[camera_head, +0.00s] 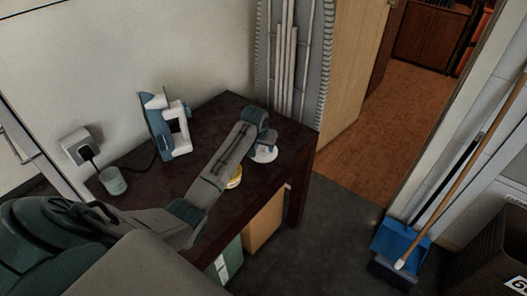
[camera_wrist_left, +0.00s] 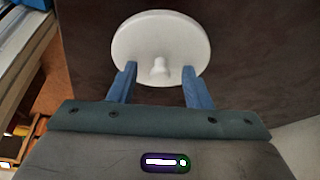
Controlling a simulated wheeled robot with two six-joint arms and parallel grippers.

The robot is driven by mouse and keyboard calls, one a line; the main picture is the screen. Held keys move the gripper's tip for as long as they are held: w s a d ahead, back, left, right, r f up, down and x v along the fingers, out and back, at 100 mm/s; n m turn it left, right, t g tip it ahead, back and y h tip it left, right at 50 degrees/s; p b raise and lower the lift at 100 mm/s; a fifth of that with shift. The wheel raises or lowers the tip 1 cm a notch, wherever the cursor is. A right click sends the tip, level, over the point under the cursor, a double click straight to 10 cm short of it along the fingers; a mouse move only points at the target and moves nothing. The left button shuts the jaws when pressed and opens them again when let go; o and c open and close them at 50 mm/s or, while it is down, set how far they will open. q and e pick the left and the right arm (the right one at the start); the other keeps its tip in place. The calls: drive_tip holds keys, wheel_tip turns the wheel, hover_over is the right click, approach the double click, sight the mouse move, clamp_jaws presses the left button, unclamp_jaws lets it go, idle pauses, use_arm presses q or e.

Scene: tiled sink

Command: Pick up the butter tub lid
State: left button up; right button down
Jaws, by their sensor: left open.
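The butter tub lid is a white round disc with a small knob; I take it to be the white disc (camera_head: 264,155) on the dark table near its right edge. In the left wrist view the lid (camera_wrist_left: 160,32) fills the top middle, with its knob facing me. My left gripper (camera_head: 263,146) is over the lid, pointing down. In the wrist view its two blue fingers (camera_wrist_left: 158,68) are apart, one on each side of the knob, and overlap the lid's near rim. I cannot tell whether they touch it. My right gripper is not in view.
A yellow-and-white round thing (camera_head: 234,179) sits on the table (camera_head: 226,108), partly hidden by my left arm. A blue and white iron (camera_head: 168,127) stands at the back left, its cord running to a wall socket (camera_head: 78,144). A grey-green cup (camera_head: 112,181) is at the left.

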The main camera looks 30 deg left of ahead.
use_arm(q)
drive_tip(key=shift+r, duration=0.1)
clamp_jaws()
